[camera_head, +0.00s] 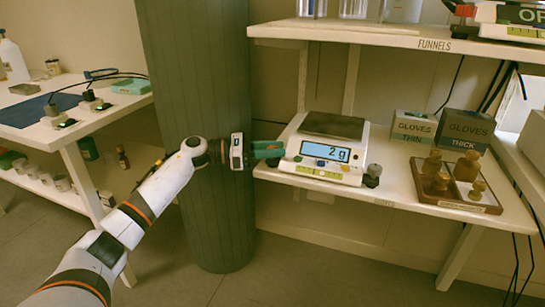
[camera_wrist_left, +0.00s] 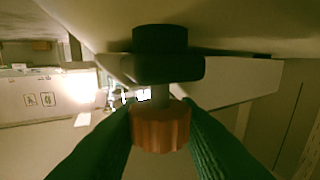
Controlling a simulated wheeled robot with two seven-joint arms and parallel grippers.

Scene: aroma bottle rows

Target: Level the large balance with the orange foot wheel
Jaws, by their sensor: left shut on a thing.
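The large balance (camera_head: 330,144) stands on the shelf, its blue display reading 2 g. A dark foot (camera_head: 373,175) shows at its right front corner. My left gripper (camera_head: 275,149) reaches the left side of the balance, its fingers partly over that edge. In the left wrist view the orange foot wheel (camera_wrist_left: 160,126) sits between the two green fingers (camera_wrist_left: 160,132), which touch it from both sides. A pale stem joins the wheel to a black part (camera_wrist_left: 160,55) above it. My right gripper is not in view.
A shelf marked FUNNELS (camera_head: 400,38) hangs above. A thick grey-green column (camera_head: 190,90) stands beside my left arm. A side table (camera_head: 60,125) is at the left.

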